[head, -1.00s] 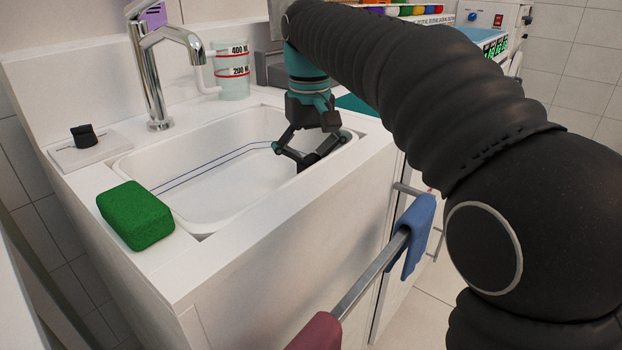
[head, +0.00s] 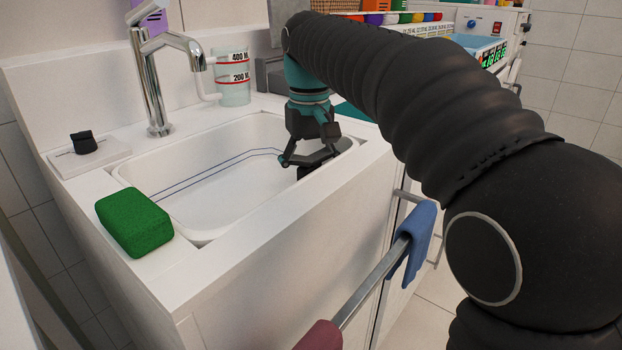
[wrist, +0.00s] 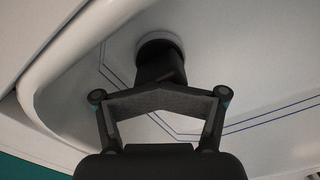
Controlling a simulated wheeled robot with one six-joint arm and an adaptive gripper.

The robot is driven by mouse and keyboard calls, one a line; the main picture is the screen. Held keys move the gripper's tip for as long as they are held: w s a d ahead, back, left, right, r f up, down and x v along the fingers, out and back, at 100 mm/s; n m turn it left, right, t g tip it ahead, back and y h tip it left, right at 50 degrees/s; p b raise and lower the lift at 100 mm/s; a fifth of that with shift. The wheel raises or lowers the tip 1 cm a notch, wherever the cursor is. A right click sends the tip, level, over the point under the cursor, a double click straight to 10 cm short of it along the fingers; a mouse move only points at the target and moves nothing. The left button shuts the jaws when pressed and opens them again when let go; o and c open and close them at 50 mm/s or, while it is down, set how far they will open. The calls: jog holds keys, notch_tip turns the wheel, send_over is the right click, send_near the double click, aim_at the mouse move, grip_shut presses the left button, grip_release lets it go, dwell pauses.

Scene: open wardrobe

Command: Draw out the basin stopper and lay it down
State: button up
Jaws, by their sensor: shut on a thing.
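The white basin (head: 217,198) is set into the counter, with thin blue lines around its inside. My gripper (head: 306,164) is low inside its right end, with its fingers drawn together. In the wrist view, my gripper (wrist: 160,84) is shut on the dark stopper (wrist: 158,62). A round light rim shows around the stopper's far end. I cannot tell whether the stopper still sits in the drain or is just above it. In the head view the stopper is mostly hidden by my fingers and the basin's front edge.
A green sponge (head: 134,222) lies on the basin's front left corner. A chrome faucet (head: 153,85) and a measuring jug (head: 233,78) stand behind the basin. A black knob (head: 84,142) is at the left. A rail (head: 372,284) with a blue cloth (head: 414,240) crosses the front.

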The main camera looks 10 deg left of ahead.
jog(key=shift+r+p, duration=1.55)
jog(key=shift+p, duration=0.75)
grip_shut()
dwell(1.3)
jog(key=shift+r+p, duration=0.55)
jog(key=shift+r, duration=0.3)
jog(key=shift+r, duration=1.25)
dwell(1.4)
jog(key=shift+o, duration=2.4)
grip_release()
